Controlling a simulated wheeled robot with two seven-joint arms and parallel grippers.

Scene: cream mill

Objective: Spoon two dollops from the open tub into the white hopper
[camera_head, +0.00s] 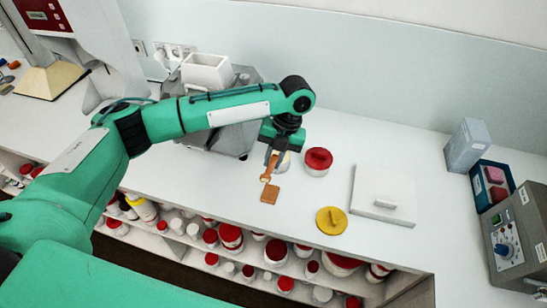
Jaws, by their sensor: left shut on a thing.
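My left gripper (276,154) is shut on an orange-brown spoon or spatula (270,193). Its flat square end points down toward the front of the counter, and I cannot tell whether it touches the counter. The white hopper (207,72) is an open box on top of a grey machine (236,141) at the back left, and my left arm crosses in front of the machine. My right gripper is not in view.
A yellow lid (331,220) lies near the front edge, and a white slab with a handle (384,193) lies further right. Boxes and a grey control unit (508,240) stand far right. Jars fill the shelf below.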

